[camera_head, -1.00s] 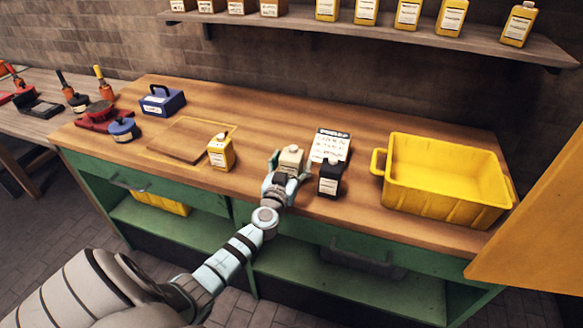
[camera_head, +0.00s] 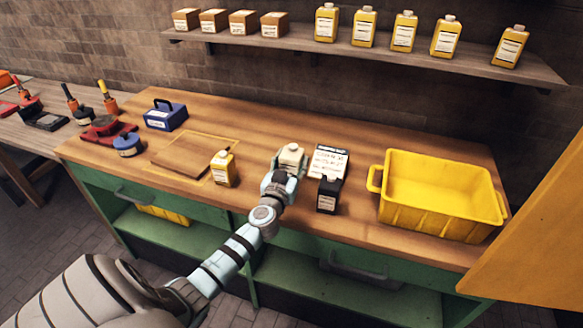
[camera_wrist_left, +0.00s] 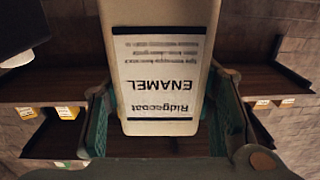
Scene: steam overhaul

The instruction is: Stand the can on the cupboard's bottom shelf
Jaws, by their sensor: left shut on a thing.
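My left gripper (camera_head: 283,180) is shut on a cream can (camera_head: 291,155) with a white label. In the head view they overlap the workbench near its middle, just left of a black can. The left wrist view shows the can (camera_wrist_left: 160,75) close up between the green fingers, its "Ridgecoat ENAMEL" label upside down in that picture. Whether the can's base is clear of the bench is hard to tell. An orange-yellow panel (camera_head: 535,235) at the right edge may be part of the cupboard; no bottom shelf of it shows. My right gripper is not in view.
On the workbench (camera_head: 300,228) stand a black can (camera_head: 328,195), a label card (camera_head: 328,161), a yellow can (camera_head: 223,169), a yellow tub (camera_head: 440,215) and a blue box (camera_head: 165,115). A wall shelf (camera_head: 370,58) holds boxes and yellow cans.

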